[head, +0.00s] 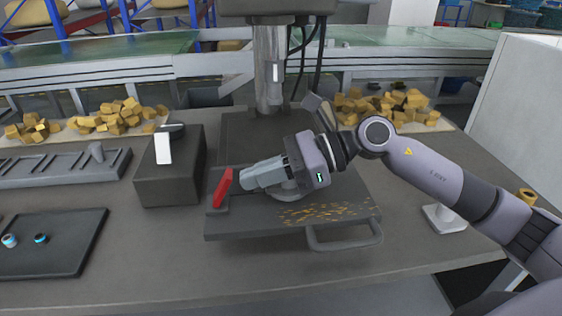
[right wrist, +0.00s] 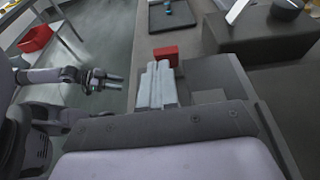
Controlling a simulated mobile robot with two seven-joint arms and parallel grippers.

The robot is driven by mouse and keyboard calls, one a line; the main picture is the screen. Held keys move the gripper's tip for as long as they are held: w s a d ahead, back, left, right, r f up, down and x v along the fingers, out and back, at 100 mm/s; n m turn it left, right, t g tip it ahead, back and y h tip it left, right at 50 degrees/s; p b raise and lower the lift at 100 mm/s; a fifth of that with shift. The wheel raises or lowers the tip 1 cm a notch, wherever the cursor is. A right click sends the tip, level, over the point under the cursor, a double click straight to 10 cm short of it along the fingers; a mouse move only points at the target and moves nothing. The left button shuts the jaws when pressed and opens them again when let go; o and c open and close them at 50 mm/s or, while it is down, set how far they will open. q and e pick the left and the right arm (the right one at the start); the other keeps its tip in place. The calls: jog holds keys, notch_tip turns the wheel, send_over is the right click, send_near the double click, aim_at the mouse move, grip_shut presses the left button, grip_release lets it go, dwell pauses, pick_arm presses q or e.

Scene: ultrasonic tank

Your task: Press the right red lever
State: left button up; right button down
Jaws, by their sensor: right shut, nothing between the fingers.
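One red lever (head: 221,187) stands tilted at the left edge of the dark machine platform. It also shows as a red block in the right wrist view (right wrist: 166,55). I see no second red lever. My right gripper (head: 245,181) is shut and empty, reaching left over the platform with its tips just right of the lever. In the right wrist view its closed fingers (right wrist: 157,85) point at the lever; whether they touch it is unclear. My left gripper (right wrist: 114,81) shows only in the right wrist view, beyond the table edge, with its fingers apart.
A dark box (head: 170,180) with a white upright part stands left of the lever. A black tray (head: 60,262) with small parts lies at the front left. A metal column (head: 270,70) rises behind the platform, and a handle (head: 345,240) sticks out in front.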

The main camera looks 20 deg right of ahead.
pick_arm(q)
jog(key=shift+s+f, duration=0.1)
pick_arm(e)
jog(key=shift+w+a+f, duration=0.1)
jog(key=shift+a+f, duration=0.05)
jog(key=shift+a, duration=0.2)
jog(key=shift+r+p, duration=0.25)
jog(key=shift+p, duration=0.2)
jog(key=shift+a+h, duration=0.1)
jog(key=shift+h, duration=0.2)
pick_arm(q)
jog(key=shift+a+r, duration=0.5)
jog(key=shift+r, duration=0.15)
jog(key=shift+a+r+p, duration=0.1)
jog(key=shift+a+p, duration=0.05)
jog(key=shift+p, duration=0.25)
pick_arm(e)
jog(key=shift+r, duration=0.1)
